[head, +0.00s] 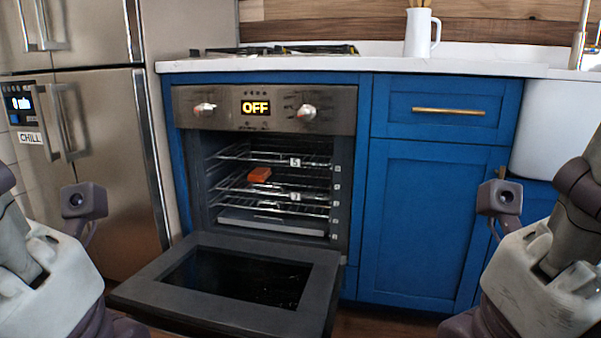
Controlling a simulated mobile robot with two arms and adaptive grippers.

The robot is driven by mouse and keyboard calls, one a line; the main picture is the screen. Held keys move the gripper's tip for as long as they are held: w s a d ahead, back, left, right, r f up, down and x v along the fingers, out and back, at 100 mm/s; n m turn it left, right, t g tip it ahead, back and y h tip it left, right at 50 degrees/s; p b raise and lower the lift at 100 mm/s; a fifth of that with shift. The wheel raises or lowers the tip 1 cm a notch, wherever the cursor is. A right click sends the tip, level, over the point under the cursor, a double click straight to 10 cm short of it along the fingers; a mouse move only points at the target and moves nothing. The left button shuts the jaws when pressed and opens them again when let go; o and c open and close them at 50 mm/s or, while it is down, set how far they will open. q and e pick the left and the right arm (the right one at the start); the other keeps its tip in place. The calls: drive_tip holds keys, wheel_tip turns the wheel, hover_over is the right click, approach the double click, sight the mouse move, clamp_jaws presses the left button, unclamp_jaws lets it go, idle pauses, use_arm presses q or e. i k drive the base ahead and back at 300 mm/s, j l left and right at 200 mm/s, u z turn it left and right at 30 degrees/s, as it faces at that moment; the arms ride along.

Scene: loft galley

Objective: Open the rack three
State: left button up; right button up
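The oven (180,130) is built into the blue cabinets, and its door (145,288) hangs fully down. Inside, the upper wire rack (235,153) carries a label that reads 5. The lower wire rack (235,188) carries a label (295,197) that seems to read 3, and an orange-brown block (259,175) lies on it. More rack wires and a grey tray (270,224) sit below. The racks appear to be inside the cavity. Parts of my left and right arms show at the lower corners; their fingertips cannot be made out.
The oven display (255,107) reads OFF. The lowered door reaches out in front of the oven at low height. A steel fridge (100,170) stands to the left. Blue cabinets (425,220) and a white sink front (555,130) are to the right. A white jug (418,35) stands on the counter.

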sight(294, 197)
drive_tip(key=i+u, duration=0.3)
drive_tip(key=i, duration=0.2)
drive_tip(key=i+u, duration=0.35)
drive_tip(key=i+j, duration=0.05)
drive_tip(key=i, duration=0.05)
